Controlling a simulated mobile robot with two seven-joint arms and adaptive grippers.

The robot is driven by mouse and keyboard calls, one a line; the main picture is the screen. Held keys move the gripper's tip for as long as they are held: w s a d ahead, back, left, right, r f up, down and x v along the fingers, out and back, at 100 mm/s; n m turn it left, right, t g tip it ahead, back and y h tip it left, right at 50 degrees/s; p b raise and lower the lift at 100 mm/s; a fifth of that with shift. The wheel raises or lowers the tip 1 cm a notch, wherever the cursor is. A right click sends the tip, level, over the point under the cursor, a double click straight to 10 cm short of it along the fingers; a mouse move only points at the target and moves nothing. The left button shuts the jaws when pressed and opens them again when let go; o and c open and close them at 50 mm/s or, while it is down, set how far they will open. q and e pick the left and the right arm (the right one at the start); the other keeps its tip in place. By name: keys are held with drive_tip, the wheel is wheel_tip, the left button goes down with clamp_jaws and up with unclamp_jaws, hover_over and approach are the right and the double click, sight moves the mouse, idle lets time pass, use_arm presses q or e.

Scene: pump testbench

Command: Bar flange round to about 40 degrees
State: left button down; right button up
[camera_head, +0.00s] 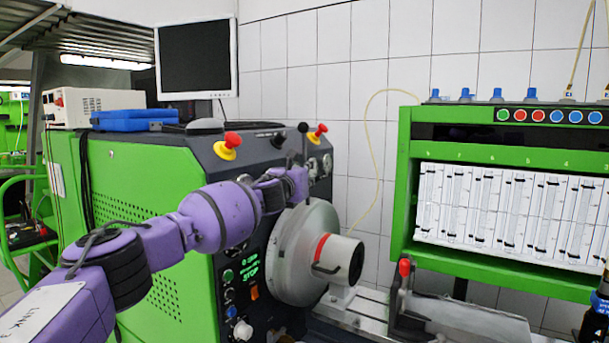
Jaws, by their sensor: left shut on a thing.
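The flange (290,262) is a large pale grey disc on the front of the green test bench. A hub with a red band (322,247) and a dark round end sticks out from it towards the right. My left gripper (297,185), on the purple arm, is at the disc's upper edge. It is shut on what looks like a thin dark bar (304,143), whose ball-shaped top stands upright above the fingers. The bar's lower end and the fingers' exact contact are hidden or too small to tell. My right gripper is not in view.
The green bench (150,200) carries red-and-yellow stop buttons (228,146), a blue case (133,120) and a monitor (196,57). A green cabinet with measuring tubes (510,215) stands at right. A red-tipped lever (404,268) rises from the rail right of the hub.

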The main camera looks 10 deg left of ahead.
sight(305, 150)
use_arm(q)
drive_tip(key=shift+w+d+r+g, duration=0.15)
drive_tip(key=shift+w, duration=0.25)
drive_tip(key=shift+w+d+r+g, duration=0.1)
drive_tip(key=shift+w+r+g, duration=0.05)
drive_tip(key=shift+w, duration=0.2)
drive_tip(key=shift+r, duration=0.1)
drive_tip(key=shift+r, duration=0.9)
drive_tip(key=shift+s+a+r, duration=0.1)
drive_tip(key=shift+s+r, duration=0.05)
drive_tip(key=shift+r, duration=2.1)
drive_tip(key=shift+f, duration=0.1)
